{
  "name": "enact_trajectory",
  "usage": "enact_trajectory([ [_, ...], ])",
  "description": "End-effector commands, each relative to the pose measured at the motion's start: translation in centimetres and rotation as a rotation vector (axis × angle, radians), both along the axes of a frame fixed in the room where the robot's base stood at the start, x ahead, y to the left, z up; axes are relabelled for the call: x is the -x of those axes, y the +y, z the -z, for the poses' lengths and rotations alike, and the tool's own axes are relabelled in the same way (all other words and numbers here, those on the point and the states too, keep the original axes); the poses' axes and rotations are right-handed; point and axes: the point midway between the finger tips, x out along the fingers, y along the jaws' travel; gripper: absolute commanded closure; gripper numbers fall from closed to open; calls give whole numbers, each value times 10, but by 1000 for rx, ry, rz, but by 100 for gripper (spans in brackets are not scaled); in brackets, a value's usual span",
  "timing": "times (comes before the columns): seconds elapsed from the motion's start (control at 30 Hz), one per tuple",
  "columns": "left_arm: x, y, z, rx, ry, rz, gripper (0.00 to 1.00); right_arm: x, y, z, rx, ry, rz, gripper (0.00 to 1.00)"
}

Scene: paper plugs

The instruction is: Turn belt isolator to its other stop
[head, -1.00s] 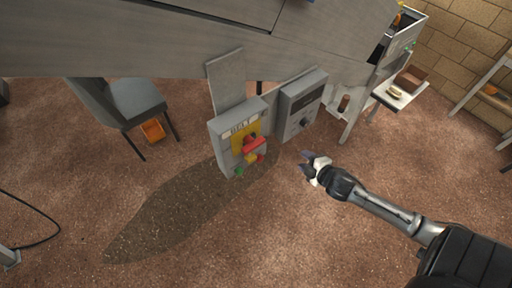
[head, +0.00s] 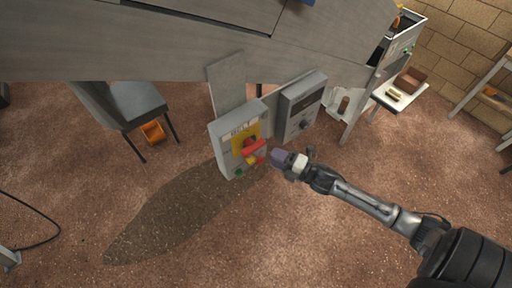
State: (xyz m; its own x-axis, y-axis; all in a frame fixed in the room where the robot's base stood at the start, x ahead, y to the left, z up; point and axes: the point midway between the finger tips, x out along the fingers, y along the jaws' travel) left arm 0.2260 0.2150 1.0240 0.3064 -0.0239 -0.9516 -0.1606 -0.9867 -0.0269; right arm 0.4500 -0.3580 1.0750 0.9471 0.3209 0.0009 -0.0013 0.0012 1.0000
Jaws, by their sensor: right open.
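The belt isolator is a red handle (head: 254,149) on a yellow plate, on the front of a grey box (head: 229,157) labelled BELT. The handle lies tilted, its right end higher than its left. Below it on the box are a yellow part (head: 251,160), a red part at the right and a green button (head: 239,172). My right gripper (head: 275,158) is open, just right of the handle and close to the box's right side. I cannot tell whether it touches anything. My left gripper is not in view.
A second grey box with a dark knob (head: 304,124) hangs right of the belt box. A grey machine body (head: 150,50) overhangs above. A grey chair (head: 135,103) and orange bin (head: 153,132) stand at left. Open brown floor lies in front.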

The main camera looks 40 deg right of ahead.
Motion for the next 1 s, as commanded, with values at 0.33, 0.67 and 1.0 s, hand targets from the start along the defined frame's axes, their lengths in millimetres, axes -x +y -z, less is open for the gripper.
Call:
enact_trajectory([
  [0.33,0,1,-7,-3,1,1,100,-53,17,-1,-1,-1,1,55],
  [0.67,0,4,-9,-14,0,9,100,-75,25,0,-1,1,1,55],
  [1.0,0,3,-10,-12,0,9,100,-76,26,0,-2,2,1,55],
])
